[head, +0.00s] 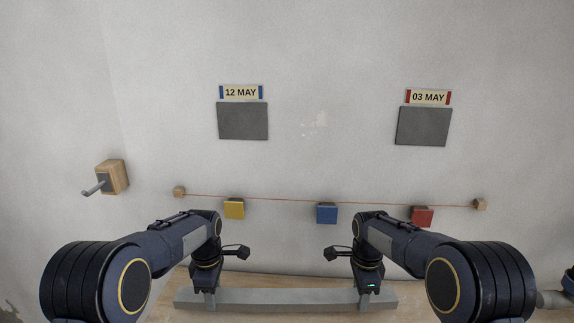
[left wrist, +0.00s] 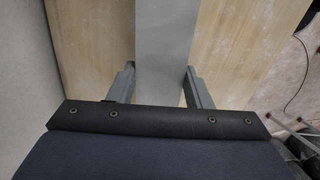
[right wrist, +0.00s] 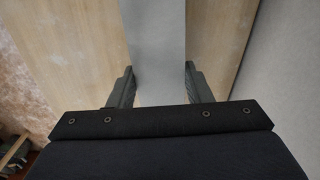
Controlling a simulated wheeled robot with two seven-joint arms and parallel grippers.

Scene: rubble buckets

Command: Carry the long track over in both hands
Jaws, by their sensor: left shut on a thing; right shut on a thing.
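The long track (head: 285,297) is a straight grey bar lying left to right low in the head view, over a wooden surface. My left gripper (head: 210,300) is shut on it near its left end. My right gripper (head: 364,300) is shut on it near its right end. In the left wrist view the track (left wrist: 162,45) runs between the two fingers of my left gripper (left wrist: 160,85). In the right wrist view the track (right wrist: 155,45) runs between the fingers of my right gripper (right wrist: 158,85). I cannot tell whether the track touches the wood.
A wooden surface (head: 260,281) lies below. On the wall hang signs "12 MAY" (head: 241,93) and "03 MAY" (head: 428,97) above grey panels. An orange string (head: 290,198) crosses yellow (head: 234,209), blue (head: 327,213) and red (head: 421,216) blocks. A wooden block with a peg (head: 112,177) juts out at left.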

